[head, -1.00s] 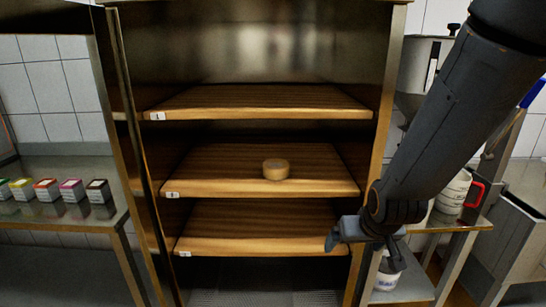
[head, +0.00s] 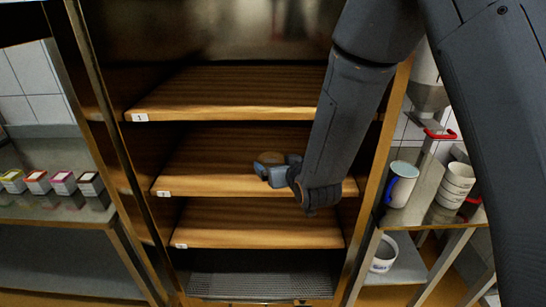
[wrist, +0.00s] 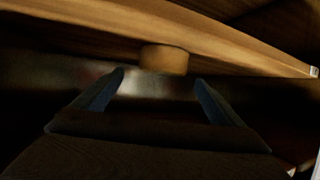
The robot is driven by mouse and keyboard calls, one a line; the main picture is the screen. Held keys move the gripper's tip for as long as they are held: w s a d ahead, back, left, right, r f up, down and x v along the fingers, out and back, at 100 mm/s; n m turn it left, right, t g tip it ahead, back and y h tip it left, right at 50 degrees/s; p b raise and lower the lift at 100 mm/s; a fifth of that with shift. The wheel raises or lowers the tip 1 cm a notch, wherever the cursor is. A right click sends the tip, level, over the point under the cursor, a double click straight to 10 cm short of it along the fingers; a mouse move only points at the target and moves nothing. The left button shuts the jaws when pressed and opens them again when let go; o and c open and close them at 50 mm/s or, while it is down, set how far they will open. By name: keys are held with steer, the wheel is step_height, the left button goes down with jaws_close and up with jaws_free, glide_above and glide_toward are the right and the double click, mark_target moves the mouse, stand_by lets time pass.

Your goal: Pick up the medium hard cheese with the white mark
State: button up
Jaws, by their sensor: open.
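A small round tan cheese (head: 268,157) sits on the middle wooden shelf, partly hidden behind my gripper in the head view. In the wrist view the cheese (wrist: 164,59) is straight ahead, beyond the fingertips and between their lines. My gripper (head: 268,174) is at the front of the middle shelf, just before the cheese. In the wrist view my gripper (wrist: 158,80) is open with nothing between its fingers. I cannot make out any white mark on the cheese.
The middle shelf (head: 200,172) lies between an upper shelf (head: 220,95) and a lower shelf (head: 250,222), both empty where seen. The cabinet's side post (head: 375,190) stands right of my arm. Cups (head: 460,178) stand on the right table; small coloured boxes (head: 62,183) line the left counter.

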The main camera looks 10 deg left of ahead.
mark_target(273, 160)
steer(key=shift+w+a+f, duration=0.15)
steer(key=shift+w+a, duration=0.1)
steer(key=shift+w, duration=0.05)
steer(key=shift+w+a+f+p, duration=0.35)
steer(key=shift+w+a+p, duration=0.2)
steer(key=shift+a, duration=0.1)
steer(key=shift+p+x, duration=1.25)
steer(key=shift+x, duration=1.1)
steer(key=shift+w, duration=0.1)
steer(key=c, duration=1.1)
